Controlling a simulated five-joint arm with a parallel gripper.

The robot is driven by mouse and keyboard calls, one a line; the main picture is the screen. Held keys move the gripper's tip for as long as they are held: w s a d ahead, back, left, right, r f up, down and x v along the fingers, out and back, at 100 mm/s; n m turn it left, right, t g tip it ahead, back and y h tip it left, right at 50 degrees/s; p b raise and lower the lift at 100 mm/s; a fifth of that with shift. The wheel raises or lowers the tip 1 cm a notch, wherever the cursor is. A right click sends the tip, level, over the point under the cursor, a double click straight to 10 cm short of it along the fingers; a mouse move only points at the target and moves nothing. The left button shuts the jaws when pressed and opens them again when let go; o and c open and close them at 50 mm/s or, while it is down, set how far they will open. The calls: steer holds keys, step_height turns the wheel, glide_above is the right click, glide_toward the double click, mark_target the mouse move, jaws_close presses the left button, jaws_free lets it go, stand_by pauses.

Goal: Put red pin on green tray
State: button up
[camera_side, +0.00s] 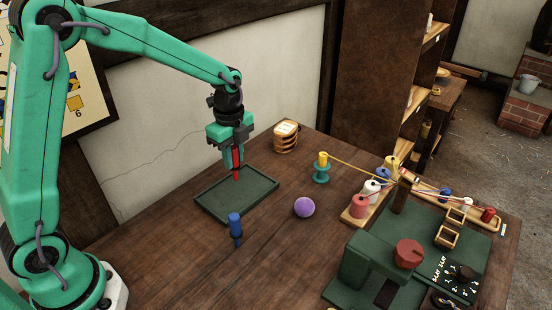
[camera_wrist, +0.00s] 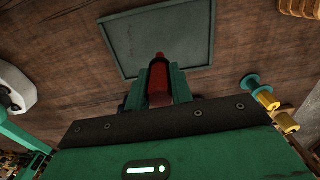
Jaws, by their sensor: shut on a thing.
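The red pin (camera_side: 236,158) is upright between the fingers of my gripper (camera_side: 231,153), which is shut on it. In the side view its lower end shows over the green tray (camera_side: 212,209); I cannot tell whether it touches the tray floor. In the wrist view the red pin (camera_wrist: 159,80) sits between the green fingers (camera_wrist: 160,84), with the tray (camera_wrist: 195,25) behind it. The tray is flat, dark green, low-rimmed and otherwise bare.
A blue pin (camera_side: 235,228) stands just in front of the tray. A purple ball (camera_side: 304,207) and a teal spool with yellow top (camera_side: 321,168) are to the right. A wooden stack (camera_side: 286,137) stands behind. A green machine (camera_side: 375,270) with thread spools fills the right side.

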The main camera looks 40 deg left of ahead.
mark_target(235, 168)
steer(key=shift+a+f, duration=0.15)
steer(key=shift+f, duration=1.9)
steer(key=shift+f, duration=0.1)
steer(key=o, duration=0.9)
steer(key=shift+o, duration=0.2)
step_height(235, 168, up, 12)
steer(key=shift+r, duration=0.1)
